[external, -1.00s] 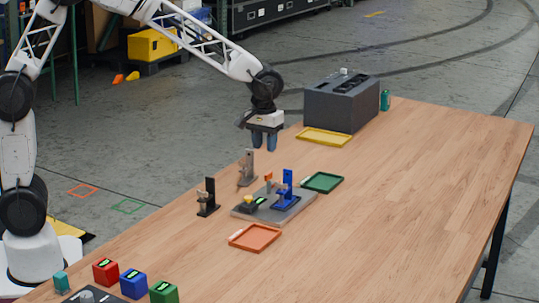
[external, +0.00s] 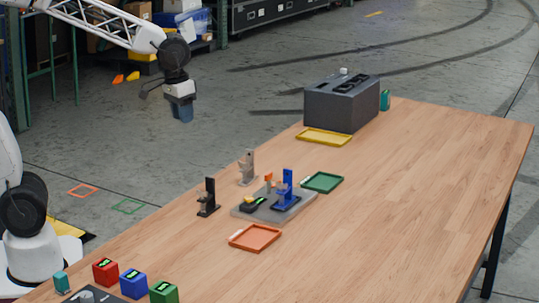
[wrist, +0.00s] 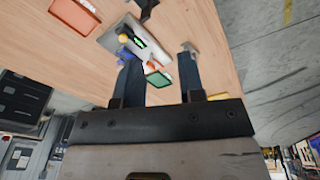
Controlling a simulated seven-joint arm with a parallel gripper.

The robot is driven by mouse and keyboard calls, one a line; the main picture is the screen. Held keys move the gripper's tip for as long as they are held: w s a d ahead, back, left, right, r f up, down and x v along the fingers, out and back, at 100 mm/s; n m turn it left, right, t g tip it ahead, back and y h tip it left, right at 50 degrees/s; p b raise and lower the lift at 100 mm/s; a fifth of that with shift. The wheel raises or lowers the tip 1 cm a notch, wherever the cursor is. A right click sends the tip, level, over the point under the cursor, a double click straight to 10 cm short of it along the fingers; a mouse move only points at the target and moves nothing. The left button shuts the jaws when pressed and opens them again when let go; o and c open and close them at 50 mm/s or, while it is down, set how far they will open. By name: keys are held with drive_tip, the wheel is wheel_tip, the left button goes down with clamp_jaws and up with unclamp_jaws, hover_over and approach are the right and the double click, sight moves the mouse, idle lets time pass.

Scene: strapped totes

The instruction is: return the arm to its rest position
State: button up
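My gripper (external: 182,116) hangs in the air, fingers down, beyond the table's left edge in the external view. It is well above the floor and apart from everything on the table. In the wrist view my gripper (wrist: 157,53) has its two fingers spread apart with nothing held between them. The wooden table (external: 410,200) lies to its right, with a grey fixture plate (external: 298,206) carrying a blue stand (external: 286,192) and small parts.
A black stand (external: 208,198) and a grey stand (external: 247,168) are near the table's left edge. Orange (external: 256,238), green (external: 323,182) and yellow (external: 324,137) trays surround the plate. A dark grey box (external: 342,106) stands at the far end. The table's right side is clear.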

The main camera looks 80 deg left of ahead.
drive_tip(key=s+m+t, duration=0.1)
drive_tip(key=s+m, duration=0.3)
drive_tip(key=s, duration=1.6)
drive_tip(key=shift+f, duration=0.4)
